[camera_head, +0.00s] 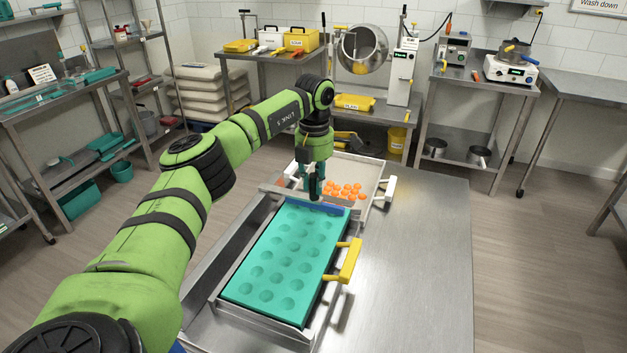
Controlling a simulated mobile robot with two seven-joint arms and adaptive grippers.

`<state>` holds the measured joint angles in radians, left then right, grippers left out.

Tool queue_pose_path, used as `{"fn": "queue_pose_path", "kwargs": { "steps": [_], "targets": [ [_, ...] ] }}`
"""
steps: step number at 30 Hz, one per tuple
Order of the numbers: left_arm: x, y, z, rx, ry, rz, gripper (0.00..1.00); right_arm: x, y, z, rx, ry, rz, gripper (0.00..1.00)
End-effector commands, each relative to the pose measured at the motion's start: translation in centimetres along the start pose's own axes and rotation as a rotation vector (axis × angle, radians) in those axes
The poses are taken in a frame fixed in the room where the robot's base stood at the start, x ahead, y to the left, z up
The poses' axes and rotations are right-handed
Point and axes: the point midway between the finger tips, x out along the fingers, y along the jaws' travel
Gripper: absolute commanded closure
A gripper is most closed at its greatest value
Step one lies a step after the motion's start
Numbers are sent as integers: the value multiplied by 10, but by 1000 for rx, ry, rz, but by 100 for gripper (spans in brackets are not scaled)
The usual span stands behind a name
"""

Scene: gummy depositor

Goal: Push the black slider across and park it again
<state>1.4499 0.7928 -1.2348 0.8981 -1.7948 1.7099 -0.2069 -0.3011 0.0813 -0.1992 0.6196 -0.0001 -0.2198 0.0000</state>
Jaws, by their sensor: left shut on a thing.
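My left arm reaches in from the left, and my left gripper (313,185) points down at the far end of the teal mould tray (280,258). It is shut on a dark upright piece, which looks like the black slider (314,194); the fingers hide much of it. A blue bar (325,208) lies across the mould's far edge, just below the gripper. The mould has rows of round cavities and sits in a metal frame. My right gripper is not in view.
A yellow handle (349,261) sticks out on the mould's right. Behind is a pale tray (370,172) with several orange gummies (345,190) and a white handle (389,188). The steel table (410,270) is clear on the right.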

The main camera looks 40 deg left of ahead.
Motion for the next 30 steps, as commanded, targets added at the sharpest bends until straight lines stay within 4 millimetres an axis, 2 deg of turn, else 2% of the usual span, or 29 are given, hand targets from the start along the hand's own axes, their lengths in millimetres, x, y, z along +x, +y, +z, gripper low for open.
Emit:
{"fn": "queue_pose_path", "kwargs": {
  "steps": [1, 2, 3, 12, 16, 30],
  "targets": [
    [-1, 0, 0, 0, -2, 2, 68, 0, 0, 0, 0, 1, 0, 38],
    [-1, 0, 0, 0, -2, 2, 56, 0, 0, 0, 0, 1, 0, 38],
    [-1, 0, 0, 0, -2, 2, 52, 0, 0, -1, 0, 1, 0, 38],
    [-1, 0, 0, 0, 0, 1, 52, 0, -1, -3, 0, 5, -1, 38],
    [-10, 0, 0, -1, -2, 1, 52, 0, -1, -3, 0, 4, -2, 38],
    [-101, -1, 1, 0, -3, 2, 52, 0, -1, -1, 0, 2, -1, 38]
  ]
}}
